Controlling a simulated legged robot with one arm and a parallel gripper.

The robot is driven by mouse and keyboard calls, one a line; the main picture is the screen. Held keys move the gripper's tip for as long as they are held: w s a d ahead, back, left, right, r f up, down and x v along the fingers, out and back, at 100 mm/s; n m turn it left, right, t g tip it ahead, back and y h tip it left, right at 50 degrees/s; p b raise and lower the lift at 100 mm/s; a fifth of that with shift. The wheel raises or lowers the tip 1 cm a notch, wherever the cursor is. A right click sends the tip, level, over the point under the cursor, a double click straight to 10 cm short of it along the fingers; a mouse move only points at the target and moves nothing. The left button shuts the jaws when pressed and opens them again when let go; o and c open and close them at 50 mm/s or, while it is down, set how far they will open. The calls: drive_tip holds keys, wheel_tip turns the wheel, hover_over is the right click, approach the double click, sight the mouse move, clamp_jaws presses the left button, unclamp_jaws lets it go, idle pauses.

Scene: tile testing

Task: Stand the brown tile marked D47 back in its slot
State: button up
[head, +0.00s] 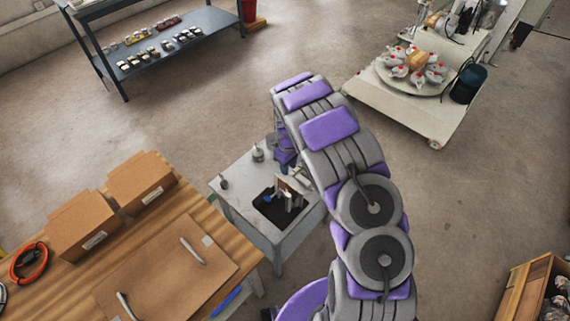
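My arm reaches from the bottom right up and over a small grey table (243,178). My gripper (288,172) is at the far end of the arm, above the right part of that table. It is small and partly hidden by the arm, so I cannot tell whether its fingers are open or shut. Below it, a dark square area (268,209) on the tabletop holds small light upright pieces and a blue part (268,198). A small brownish piece shows close to the gripper there. No D47 mark is readable, so I cannot single out the tile or its slot.
A wooden bench (253,253) at lower left carries two cardboard boxes (84,226) (141,183) and a brown board (165,275) with handles. Two small dark-topped objects (258,153) (223,182) stand on the grey table. A shelf and a cart stand at the back; open floor lies between.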

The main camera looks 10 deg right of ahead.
drive_tip(key=b, duration=0.2)
hover_over(287, 183)
drive_tip(key=shift+f, duration=2.25)
drive_tip(key=shift+d+f+b, duration=0.1)
drive_tip(key=shift+f+b, duration=0.9)
drive_tip(key=shift+f, duration=2.7)
drive_tip(key=shift+c, duration=0.2)
clamp_jaws()
drive_tip(key=shift+r, duration=0.1)
wheel_tip(287, 183, up, 11)
drive_tip(key=p, duration=0.6)
